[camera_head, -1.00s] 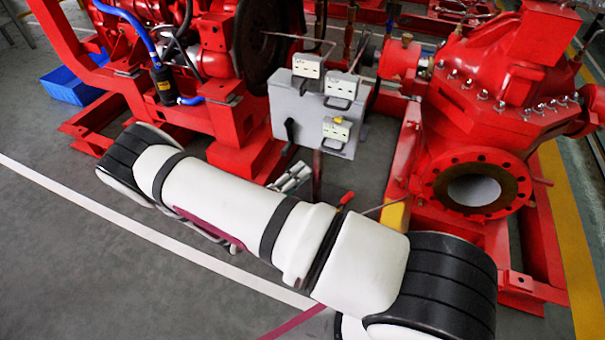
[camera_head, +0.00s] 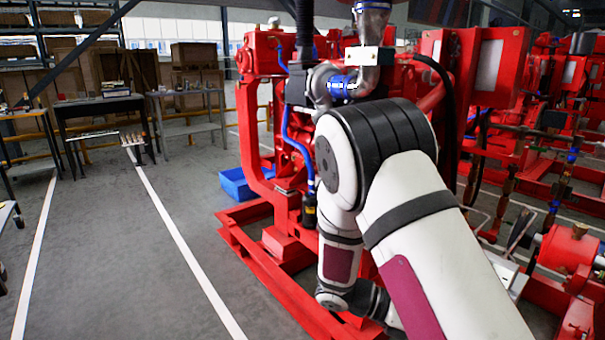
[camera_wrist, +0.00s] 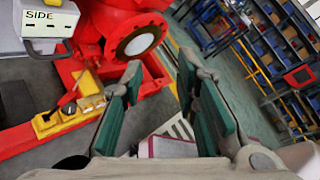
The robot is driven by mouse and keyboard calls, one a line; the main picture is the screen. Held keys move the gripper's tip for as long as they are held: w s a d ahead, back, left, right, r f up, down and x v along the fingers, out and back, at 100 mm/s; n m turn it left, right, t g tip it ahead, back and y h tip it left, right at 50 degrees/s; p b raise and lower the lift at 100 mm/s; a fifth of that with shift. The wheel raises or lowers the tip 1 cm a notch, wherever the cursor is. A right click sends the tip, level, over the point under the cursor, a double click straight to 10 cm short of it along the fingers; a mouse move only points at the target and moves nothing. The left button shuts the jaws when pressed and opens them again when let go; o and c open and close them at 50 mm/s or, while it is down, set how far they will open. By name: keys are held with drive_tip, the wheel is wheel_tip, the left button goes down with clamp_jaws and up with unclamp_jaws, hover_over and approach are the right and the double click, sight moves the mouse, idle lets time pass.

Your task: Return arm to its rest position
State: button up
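My gripper (camera_wrist: 160,78) is open in the wrist view, its two green-padded fingers spread apart with nothing between them. In the head view my white and black arm is bent, with its elbow raised in front of the red diesel pumpset (camera_head: 270,150). The gripper itself does not show in the head view. In the wrist view a red pump flange (camera_wrist: 140,42) lies beyond the fingertips. A yellow block (camera_wrist: 62,120) with a lever stands left of the fingers.
In the wrist view a white box marked "SIDE" (camera_wrist: 48,22) is at upper left and shelves with blue bins (camera_wrist: 275,40) at right. A blue crate (camera_head: 236,186) sits beside the pumpset. Work tables (camera_head: 100,103) stand behind. The floor at left is largely clear.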

drive_tip(key=s+r+m+g+y, duration=0.1)
drive_tip(key=s+r+m+y, duration=0.4)
drive_tip(key=s+r+m, duration=0.25)
drive_tip(key=s+a+r+m+t+y, duration=0.3)
drive_tip(key=s+a+r+m+y, duration=0.2)
drive_tip(key=s+m, duration=0.35)
drive_tip(key=s+a+r+m+t+y, duration=0.3)
drive_tip(key=s+a+r+m+y, duration=0.15)
drive_tip(key=s+m, duration=0.4)
wheel_tip(320, 180, up, 27)
drive_tip(key=s+n+t+p, duration=0.1)
drive_tip(key=t+p, duration=0.2)
drive_tip(key=p, duration=2.3)
drive_tip(key=shift+s+d+n, duration=0.15)
drive_tip(key=shift+s+n, duration=0.1)
drive_tip(key=shift+n, duration=0.1)
